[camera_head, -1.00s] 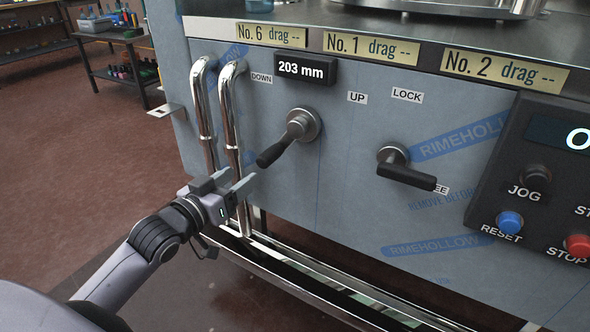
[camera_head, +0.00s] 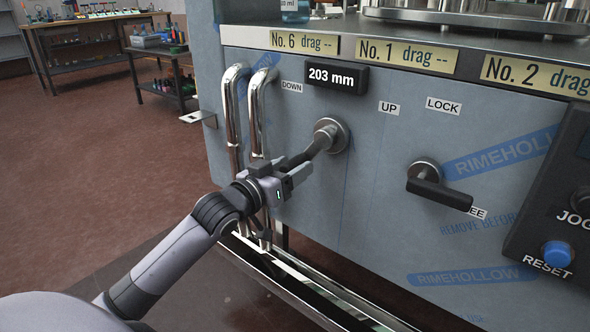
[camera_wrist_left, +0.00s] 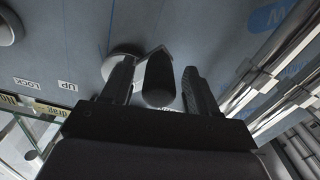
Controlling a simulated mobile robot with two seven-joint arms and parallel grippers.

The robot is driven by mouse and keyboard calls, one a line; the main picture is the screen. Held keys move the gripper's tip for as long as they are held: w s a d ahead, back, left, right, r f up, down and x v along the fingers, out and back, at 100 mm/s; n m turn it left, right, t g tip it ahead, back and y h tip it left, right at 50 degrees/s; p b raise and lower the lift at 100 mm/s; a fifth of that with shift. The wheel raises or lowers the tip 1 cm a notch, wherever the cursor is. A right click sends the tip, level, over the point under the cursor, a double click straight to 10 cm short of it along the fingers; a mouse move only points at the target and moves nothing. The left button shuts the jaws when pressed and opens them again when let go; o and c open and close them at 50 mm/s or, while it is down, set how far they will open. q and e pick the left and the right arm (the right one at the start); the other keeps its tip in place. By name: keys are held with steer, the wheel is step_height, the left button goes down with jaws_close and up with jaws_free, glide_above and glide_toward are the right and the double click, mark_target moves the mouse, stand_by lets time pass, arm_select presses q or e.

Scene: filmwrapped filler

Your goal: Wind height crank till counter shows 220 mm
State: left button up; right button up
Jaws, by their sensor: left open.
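The counter (camera_head: 336,76) reads 203 mm on the machine's front panel. The height crank (camera_head: 331,136) sits below it, its arm pointing down and to the left, between the DOWN label (camera_head: 291,87) and the UP label (camera_head: 388,108). My left gripper (camera_head: 297,172) is at the crank's handle end and hides the handle in the head view. In the left wrist view the dark handle (camera_wrist_left: 159,80) lies between the two open fingers (camera_wrist_left: 158,88), with a gap visible on the right side. My right gripper is not in view.
A lock lever (camera_head: 440,190) points right and down, right of the crank. Chrome rails (camera_head: 258,115) stand close left of my gripper. The blue RESET button (camera_head: 557,254) is at the right. Benches (camera_head: 85,50) stand behind on the left.

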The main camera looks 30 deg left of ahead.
arm_select(q)
steer(key=shift+w+d, duration=0.1)
steer(key=shift+w, duration=0.65)
jaws_close()
steer(key=shift+r, duration=0.15)
